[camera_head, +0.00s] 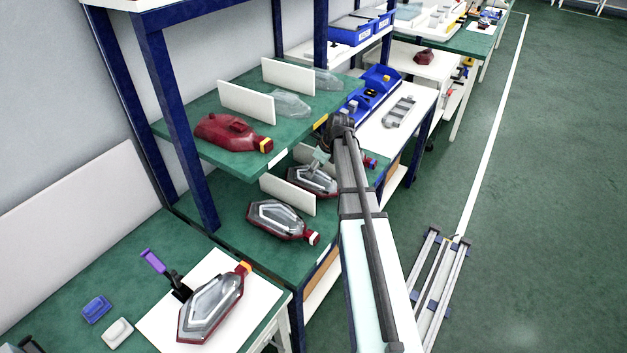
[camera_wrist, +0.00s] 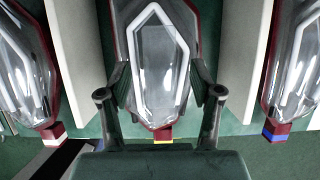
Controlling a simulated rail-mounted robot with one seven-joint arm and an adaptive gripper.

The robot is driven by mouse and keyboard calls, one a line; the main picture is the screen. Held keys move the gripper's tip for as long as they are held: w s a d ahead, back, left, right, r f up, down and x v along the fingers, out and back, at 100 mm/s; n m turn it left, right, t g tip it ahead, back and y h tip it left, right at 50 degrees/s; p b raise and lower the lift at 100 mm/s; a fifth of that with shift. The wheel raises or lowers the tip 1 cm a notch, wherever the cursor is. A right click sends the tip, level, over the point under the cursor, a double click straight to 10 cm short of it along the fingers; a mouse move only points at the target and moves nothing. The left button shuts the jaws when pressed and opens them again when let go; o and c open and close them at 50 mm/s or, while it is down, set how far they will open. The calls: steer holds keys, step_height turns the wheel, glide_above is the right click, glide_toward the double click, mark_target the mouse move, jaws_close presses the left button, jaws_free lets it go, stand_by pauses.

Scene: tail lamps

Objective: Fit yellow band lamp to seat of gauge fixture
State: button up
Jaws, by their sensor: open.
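The yellow band lamp (camera_wrist: 156,60), with clear lens and red housing, lies lens up in the middle of the wrist view. Its yellow band (camera_wrist: 162,141) shows at the near end. My gripper (camera_wrist: 160,88) is open, one finger on each side of this lamp; I cannot tell whether they touch it. In the head view the lamp (camera_head: 312,181) lies on the lower green shelf, partly hidden by my gripper (camera_head: 321,160) and arm. A white plate (camera_head: 160,322) with a purple-handled clamp (camera_head: 153,262), possibly the gauge fixture, is at lower left. A lamp (camera_head: 212,305) with an orange-yellow end lies on it.
White dividers (camera_wrist: 76,45) (camera_wrist: 246,45) separate the lamp from a white-banded lamp (camera_wrist: 22,75) on the left and a blue-banded lamp (camera_wrist: 294,75) on the right. An upper shelf (camera_head: 205,110) holds a red lamp (camera_head: 228,132) and clear lenses. Blue bins (camera_head: 378,82) stand behind.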

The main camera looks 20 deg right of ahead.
steer(key=shift+w+a+f, duration=0.1)
steer(key=shift+w+f, duration=0.05)
steer(key=shift+f, duration=0.25)
jaws_close()
steer(key=shift+r, duration=0.2)
steer(key=shift+r+b, duration=0.35)
steer(key=shift+r, duration=0.1)
steer(key=shift+b+v, duration=0.6)
steer(key=shift+v, duration=0.6)
steer(key=s+d+b, duration=0.3)
steer(key=s+d, duration=0.6)
steer(key=s, duration=0.5)
steer(key=shift+s, duration=0.3)
